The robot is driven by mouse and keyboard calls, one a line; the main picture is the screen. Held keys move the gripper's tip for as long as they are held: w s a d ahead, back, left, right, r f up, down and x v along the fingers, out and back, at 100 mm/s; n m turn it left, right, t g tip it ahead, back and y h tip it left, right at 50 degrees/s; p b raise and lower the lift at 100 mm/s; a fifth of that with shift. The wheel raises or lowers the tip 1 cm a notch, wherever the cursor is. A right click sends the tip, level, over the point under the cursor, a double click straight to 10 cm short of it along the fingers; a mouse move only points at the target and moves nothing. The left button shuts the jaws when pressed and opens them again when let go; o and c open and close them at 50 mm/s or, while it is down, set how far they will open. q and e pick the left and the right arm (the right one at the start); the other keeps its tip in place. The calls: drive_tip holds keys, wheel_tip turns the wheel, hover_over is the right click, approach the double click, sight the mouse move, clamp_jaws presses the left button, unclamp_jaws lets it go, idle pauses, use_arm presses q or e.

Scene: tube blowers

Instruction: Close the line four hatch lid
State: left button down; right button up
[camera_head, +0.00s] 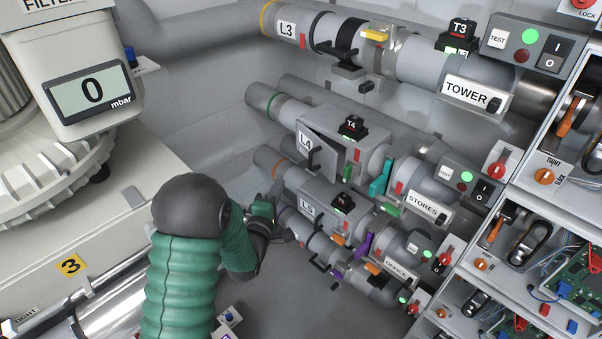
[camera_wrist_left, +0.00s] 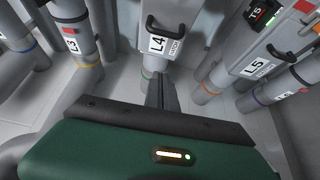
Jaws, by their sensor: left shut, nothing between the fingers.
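The line four hatch lid (camera_head: 318,147), labelled L4, is on the middle pipe in the head view. It appears to stand out from its pipe, with a black handle on it. In the left wrist view the L4 lid (camera_wrist_left: 177,48) is ahead at the top centre, with its black handle (camera_wrist_left: 165,27) above the label. My left gripper (camera_head: 277,194) is below and left of the lid in the head view, shut and empty. Its closed fingers (camera_wrist_left: 161,80) point toward the L4 pipe and appear apart from the lid. My right gripper is not in view.
The L3 pipe (camera_head: 345,38) runs above. A filter unit (camera_head: 85,75) stands at left and a rack (camera_head: 548,185) at right. Bare floor (camera_head: 270,285) shows below.

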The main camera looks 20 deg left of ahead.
sight(318, 155)
use_arm(q)
drive_tip(key=w+d+p, duration=0.1)
drive_tip(key=w+d, duration=0.1)
drive_tip(key=w, duration=0.8)
drive_tip(key=shift+d, duration=0.4)
drive_tip(key=shift+w, duration=0.1)
drive_tip(key=w+d+b, duration=0.2)
drive_tip(key=shift+d+f+b, duration=0.2)
drive_tip(key=shift+d+b, duration=0.1)
drive_tip(key=shift+d, duration=0.05)
drive_tip(key=shift+d+r, duration=0.2)
drive_tip(key=shift+r, duration=0.05)
drive_tip(key=shift+r, duration=0.1)
